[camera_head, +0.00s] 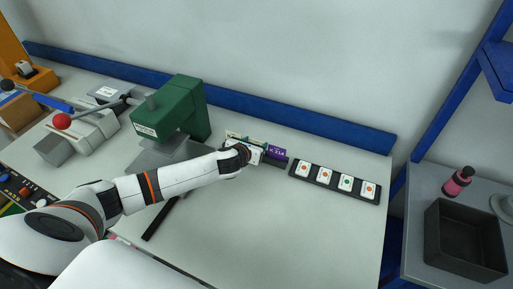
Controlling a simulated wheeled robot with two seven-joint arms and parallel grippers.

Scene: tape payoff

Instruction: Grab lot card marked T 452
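A dark card holder (275,161) stands on the worktable. It holds a purple lot card (278,152) with white lettering too small to read surely, and pale and greenish cards (234,136) to its left. I cannot make out T 452 on any card. My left gripper (256,154) is at the holder, in front of the left and middle cards, hiding part of them. Its fingers are too small and covered to show whether they are open or shut, or touching a card. My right gripper is not in view.
A black tray (326,177) with several white dotted cards lies right of the holder. A green machine (178,108) stands to the left, beside a red-knobbed lever device (82,132). A blue rail (300,122) edges the back. The table's front right is clear.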

